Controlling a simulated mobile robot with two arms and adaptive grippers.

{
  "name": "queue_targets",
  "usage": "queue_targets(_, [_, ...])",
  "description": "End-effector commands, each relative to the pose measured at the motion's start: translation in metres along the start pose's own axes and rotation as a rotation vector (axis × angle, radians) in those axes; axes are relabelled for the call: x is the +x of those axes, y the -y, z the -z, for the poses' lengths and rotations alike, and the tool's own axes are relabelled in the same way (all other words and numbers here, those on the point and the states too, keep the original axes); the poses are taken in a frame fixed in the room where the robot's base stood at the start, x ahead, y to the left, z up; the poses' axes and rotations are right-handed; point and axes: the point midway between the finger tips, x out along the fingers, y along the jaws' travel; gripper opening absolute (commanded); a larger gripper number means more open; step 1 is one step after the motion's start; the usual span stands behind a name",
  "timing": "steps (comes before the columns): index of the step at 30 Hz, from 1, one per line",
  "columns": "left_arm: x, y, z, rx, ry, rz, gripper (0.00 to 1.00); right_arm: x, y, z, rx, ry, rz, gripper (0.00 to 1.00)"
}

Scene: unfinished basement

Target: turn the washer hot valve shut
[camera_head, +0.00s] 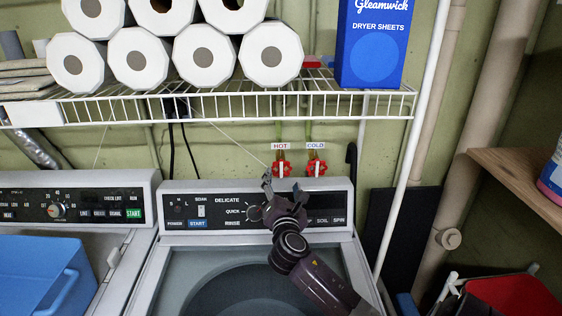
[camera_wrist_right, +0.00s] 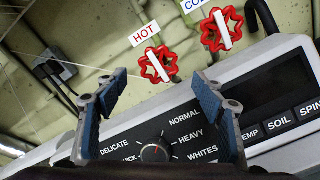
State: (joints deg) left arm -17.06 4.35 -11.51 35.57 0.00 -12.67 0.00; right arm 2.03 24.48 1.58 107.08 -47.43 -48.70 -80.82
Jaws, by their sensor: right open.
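The hot valve (camera_head: 281,169) is a red lobed handwheel with a white bar, on the wall under a HOT label (camera_head: 281,146), behind the washer's panel. In the right wrist view the hot valve (camera_wrist_right: 158,66) shows beyond and between my fingertips, its white bar tilted. My right gripper (camera_head: 284,190) is in front of the washer panel, just below the hot valve. Its two fingers (camera_wrist_right: 160,92) are spread wide with nothing between them, and it seems apart from the valve. My left gripper is not in view.
The similar red cold valve (camera_head: 316,168) sits close to the right. A white wire shelf (camera_head: 230,106) with paper rolls (camera_head: 205,57) and a blue dryer sheets box (camera_head: 375,45) hangs above. The washer panel (camera_head: 335,208) with its dial (camera_wrist_right: 155,152) lies beneath the gripper.

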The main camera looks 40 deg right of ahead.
Motion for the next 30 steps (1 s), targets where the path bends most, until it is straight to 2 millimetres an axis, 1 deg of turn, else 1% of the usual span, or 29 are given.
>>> queue_targets(1, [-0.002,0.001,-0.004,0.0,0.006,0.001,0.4,0.004,-0.001,-0.001,-0.001,0.001,0.0,0.63])
queue_targets(7, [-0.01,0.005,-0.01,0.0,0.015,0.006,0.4,0.03,-0.001,-0.003,-0.001,0.002,0.001,0.63])
queue_targets(12, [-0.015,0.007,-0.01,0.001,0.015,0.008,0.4,0.053,-0.001,-0.002,-0.002,0.001,0.002,0.63])
queue_targets(15, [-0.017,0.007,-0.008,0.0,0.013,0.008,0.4,0.063,-0.001,-0.002,-0.001,0.002,0.001,0.63])
queue_targets(21, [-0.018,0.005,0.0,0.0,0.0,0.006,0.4,0.074,0.0,-0.001,-0.001,0.0,0.001,0.63])
queue_targets(30, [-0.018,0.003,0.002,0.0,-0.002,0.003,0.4,0.076,0.0,-0.001,0.0,0.0,0.0,0.63])
